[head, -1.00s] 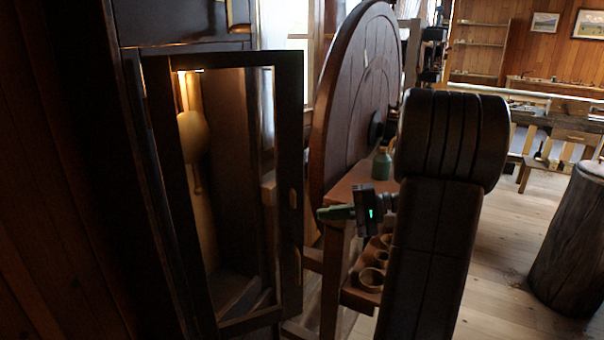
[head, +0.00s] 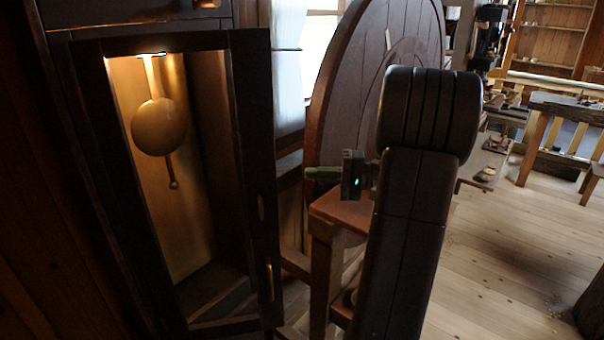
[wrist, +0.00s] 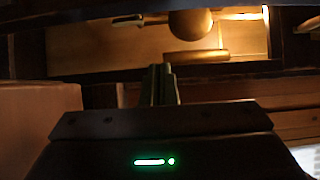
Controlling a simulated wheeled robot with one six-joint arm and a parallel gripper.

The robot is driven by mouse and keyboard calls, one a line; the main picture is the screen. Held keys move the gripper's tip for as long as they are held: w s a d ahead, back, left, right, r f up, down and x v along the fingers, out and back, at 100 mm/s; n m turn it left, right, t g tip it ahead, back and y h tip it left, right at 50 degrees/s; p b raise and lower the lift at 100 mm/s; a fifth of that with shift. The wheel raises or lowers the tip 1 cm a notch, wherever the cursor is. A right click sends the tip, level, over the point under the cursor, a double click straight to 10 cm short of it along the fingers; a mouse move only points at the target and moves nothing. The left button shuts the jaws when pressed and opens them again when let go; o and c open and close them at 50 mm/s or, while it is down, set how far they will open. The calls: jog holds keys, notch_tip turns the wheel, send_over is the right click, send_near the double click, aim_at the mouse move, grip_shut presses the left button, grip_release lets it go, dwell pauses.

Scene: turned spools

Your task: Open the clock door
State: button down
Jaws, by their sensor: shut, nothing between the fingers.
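The tall dark clock (head: 136,22) stands at the left in the head view. Its framed door (head: 256,150) has a large opening or pane showing a lit interior with a brass pendulum (head: 160,127). The door's right edge stands out past the case, so it looks ajar; how far I cannot tell.
A large wooden wheel (head: 350,90) stands behind my gripper. A wooden bench (head: 330,215) is below and beside my arm. Open plank floor (head: 500,265) lies to the right, with another bench (head: 570,110) farther back.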

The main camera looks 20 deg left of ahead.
jog(key=s+a+p, duration=0.2)
jog(key=s+a, duration=0.3)
jog(key=a, duration=0.2)
jog(key=shift+s, duration=0.2)
jog(key=shift+d, duration=0.1)
